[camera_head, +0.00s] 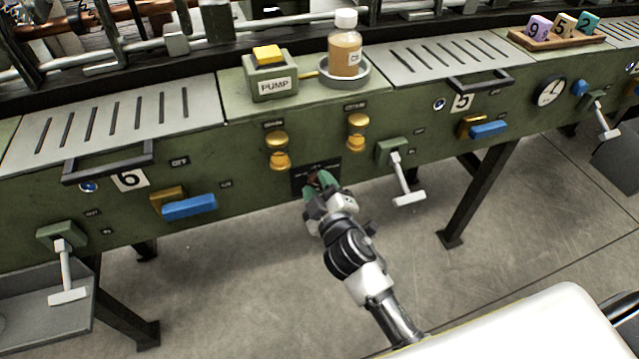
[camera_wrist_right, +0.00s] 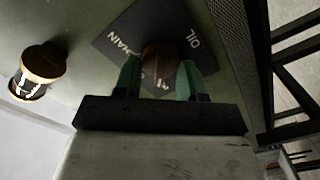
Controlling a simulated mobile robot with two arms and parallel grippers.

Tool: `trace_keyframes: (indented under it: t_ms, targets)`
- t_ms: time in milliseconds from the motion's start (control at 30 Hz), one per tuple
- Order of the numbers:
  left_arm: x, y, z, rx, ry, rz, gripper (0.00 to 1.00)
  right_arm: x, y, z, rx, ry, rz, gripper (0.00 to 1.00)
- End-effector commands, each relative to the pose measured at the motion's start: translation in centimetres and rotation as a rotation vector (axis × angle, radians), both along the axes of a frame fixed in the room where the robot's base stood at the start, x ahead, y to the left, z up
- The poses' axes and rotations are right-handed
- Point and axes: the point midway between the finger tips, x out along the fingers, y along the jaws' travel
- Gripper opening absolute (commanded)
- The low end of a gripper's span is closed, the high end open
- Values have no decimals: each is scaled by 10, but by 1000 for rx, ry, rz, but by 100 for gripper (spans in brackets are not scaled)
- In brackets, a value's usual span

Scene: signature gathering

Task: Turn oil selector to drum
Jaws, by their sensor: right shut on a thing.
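The oil selector is a brown round knob (camera_wrist_right: 158,62) on a dark plate (camera_wrist_right: 170,20) on the green machine front. The plate's white lettering reads "OIL" and "CHAIN" in the right wrist view; other marks are partly covered. In the head view the plate (camera_head: 333,164) sits low on the panel. My right gripper (camera_head: 321,183) reaches it from below, its green fingers on either side of the knob, shut on it. The fingers hide most of the knob in the head view. My left gripper is in neither view.
Yellow knobs (camera_head: 358,126) sit above the plate. A lever with a white handle (camera_head: 404,185) is to the right, and a blue handle (camera_head: 189,207) to the left. A pump box (camera_head: 270,82) and a bottle (camera_head: 345,50) stand on top. Floor below is open.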

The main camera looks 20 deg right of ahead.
Motion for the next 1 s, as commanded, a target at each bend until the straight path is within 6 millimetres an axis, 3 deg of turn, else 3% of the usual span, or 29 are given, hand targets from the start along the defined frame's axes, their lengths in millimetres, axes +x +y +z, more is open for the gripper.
trace_keyframes:
  t_ms: [600,633,767,1000]
  targets:
    - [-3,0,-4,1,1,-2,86,0,1,0,-48,-2,1,17]
    - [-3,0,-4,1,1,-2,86,0,1,0,-48,-2,1,42]
    - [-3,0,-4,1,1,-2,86,0,0,0,-47,-2,1,62]
    - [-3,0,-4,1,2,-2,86,0,0,0,-46,-2,1,64]
